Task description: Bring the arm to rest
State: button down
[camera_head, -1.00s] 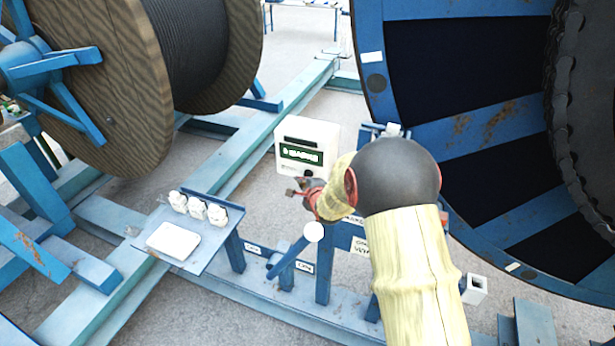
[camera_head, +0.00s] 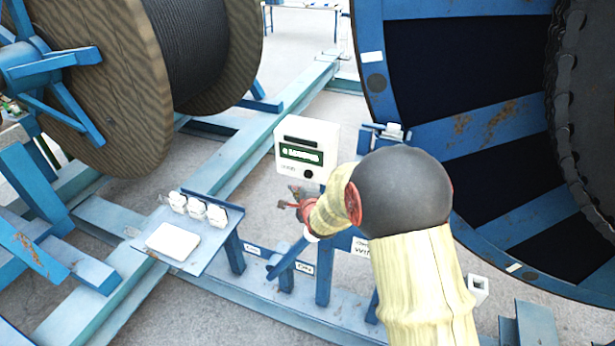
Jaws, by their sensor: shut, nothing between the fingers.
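My arm, in a pale yellow sleeve with a dark round elbow, reaches up from the lower right of the head view. My gripper (camera_head: 291,203) is small, red and grey at the arm's end, and points left. It is shut and empty. It hangs just below the white counter box (camera_head: 307,150) with a green display, apart from it as far as I can tell. The blue lever (camera_head: 288,258) slants below the gripper. Its white knob is mostly hidden behind my wrist.
A blue shelf (camera_head: 219,251) at the left bears several white switches (camera_head: 197,207) and a white plate (camera_head: 173,242). A wooden cable reel (camera_head: 110,75) stands at the upper left. A large blue wheel (camera_head: 475,135) stands close to my arm at the right.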

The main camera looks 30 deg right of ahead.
dwell(0.6)
jog(key=s+a+f+n+g+y+b, duration=0.1)
jog(key=s+a+f+n+g, duration=0.1)
jog(key=s+f+n+g, duration=0.8)
jog(key=s+a+r+n+t+b, duration=0.1)
jog(key=s+a+n+b, duration=0.3)
jog(key=s+b, duration=0.3)
jog(key=s+a+r+n+t+y+b, duration=0.1)
jog(key=s+a+n+b, duration=0.4)
jog(key=s, duration=0.6)
jog(key=s+a+r+n+b, duration=0.2)
jog(key=s+a+n+b, duration=0.3)
jog(key=s+b, duration=0.4)
jog(key=shift+a+r+t+y+b, duration=0.25)
jog(key=shift+a+t+y+b, duration=0.2)
jog(key=shift+a, duration=0.3)
